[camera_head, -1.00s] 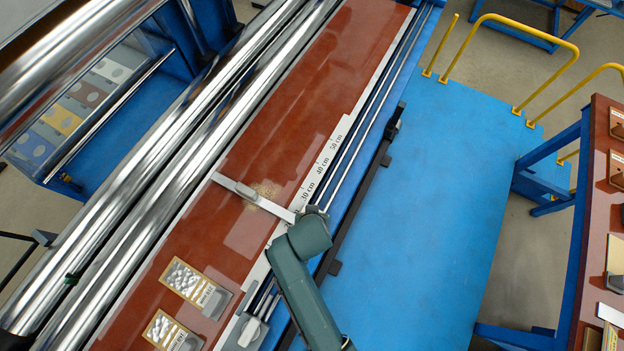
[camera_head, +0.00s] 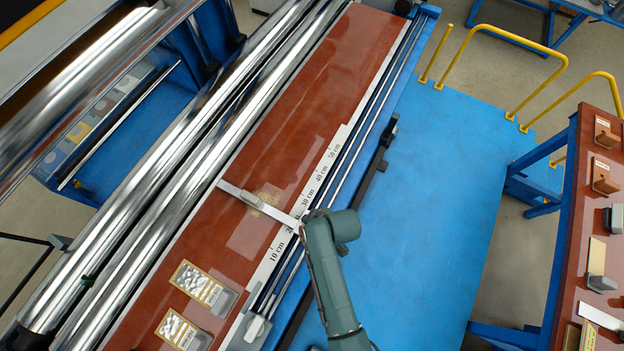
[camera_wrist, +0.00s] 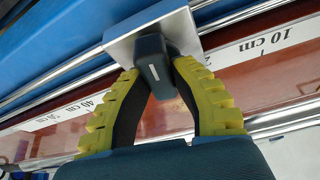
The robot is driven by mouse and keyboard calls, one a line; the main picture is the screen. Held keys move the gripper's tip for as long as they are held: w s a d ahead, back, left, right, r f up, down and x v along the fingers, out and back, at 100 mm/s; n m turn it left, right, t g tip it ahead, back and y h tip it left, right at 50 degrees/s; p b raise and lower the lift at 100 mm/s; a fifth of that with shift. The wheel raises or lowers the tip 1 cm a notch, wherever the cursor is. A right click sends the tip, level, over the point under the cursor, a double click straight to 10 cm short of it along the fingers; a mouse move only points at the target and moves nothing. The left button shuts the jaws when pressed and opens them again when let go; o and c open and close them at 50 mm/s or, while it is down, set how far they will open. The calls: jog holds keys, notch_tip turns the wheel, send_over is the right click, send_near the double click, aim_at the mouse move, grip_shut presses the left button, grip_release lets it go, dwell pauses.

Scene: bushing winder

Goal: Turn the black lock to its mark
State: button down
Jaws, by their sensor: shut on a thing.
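The black lock (camera_wrist: 163,58) is a small dark block with a short white line, on a silver plate (camera_wrist: 122,42) riding on the rails. My gripper (camera_wrist: 156,70) has yellow-and-black fingers, one on each side of the lock, shut on it. I cannot make out a mark to compare with the lock's line. In the head view my arm hides the lock and the fingers.
A white centimetre scale (camera_head: 278,251) runs along the brown table (camera_head: 335,70) beside the rails. Polished rollers (camera_head: 165,165) lie to the left. Two trays of small parts (camera_head: 195,283) sit at the near end. A blue platform (camera_head: 430,220) is clear to the right.

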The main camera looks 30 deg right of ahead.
jog(key=shift+s+a+f+n+y, duration=0.15)
jog(key=shift+n+y, duration=0.25)
jog(key=shift+n, duration=0.6)
jog(key=shift+g, duration=0.3)
jog(key=c, duration=0.8)
grip_release()
jog(key=shift+c, duration=0.2)
jog(key=shift+r, duration=0.3)
jog(key=v, duration=1.1)
jog(key=shift+s+r, duration=0.15)
jog(key=shift+r, duration=0.05)
